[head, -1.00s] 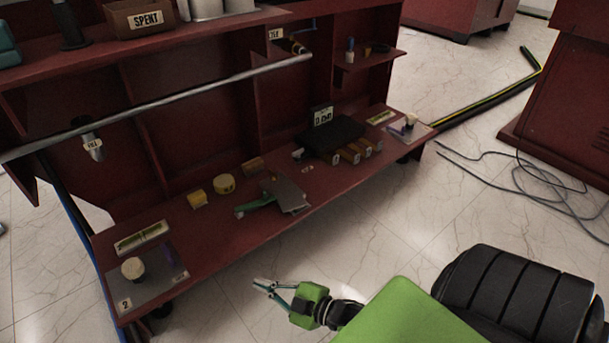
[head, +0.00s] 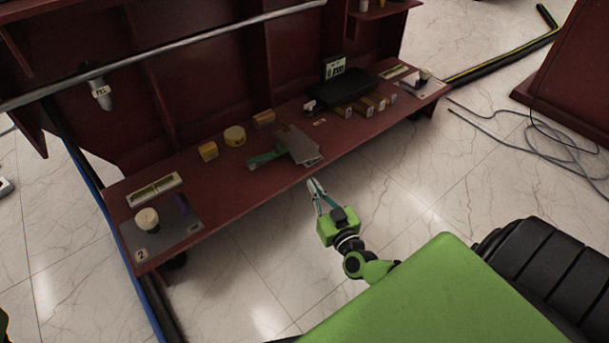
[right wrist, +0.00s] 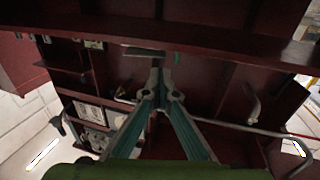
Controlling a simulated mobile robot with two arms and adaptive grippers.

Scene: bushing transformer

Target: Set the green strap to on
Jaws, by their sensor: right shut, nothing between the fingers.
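A green strap-like piece (head: 265,158) lies on the red lower shelf (head: 240,190), its right end against a grey plate (head: 300,147). I cannot tell its setting from here. My right gripper (head: 316,185) is just in front of the shelf's front edge, below and right of the grey plate, apart from both. In the right wrist view its fingers (right wrist: 161,78) are together with nothing between them. A small green bit (right wrist: 177,58) and a grey plate edge (right wrist: 145,52) show beyond the fingertips. My left gripper is out of view.
Yellow blocks (head: 208,151) and a yellow round piece (head: 234,136) stand left of the strap. A black box with a display (head: 335,68) is to the right. A knob panel (head: 147,219) is at the left end. A grey rail (head: 150,57) crosses above.

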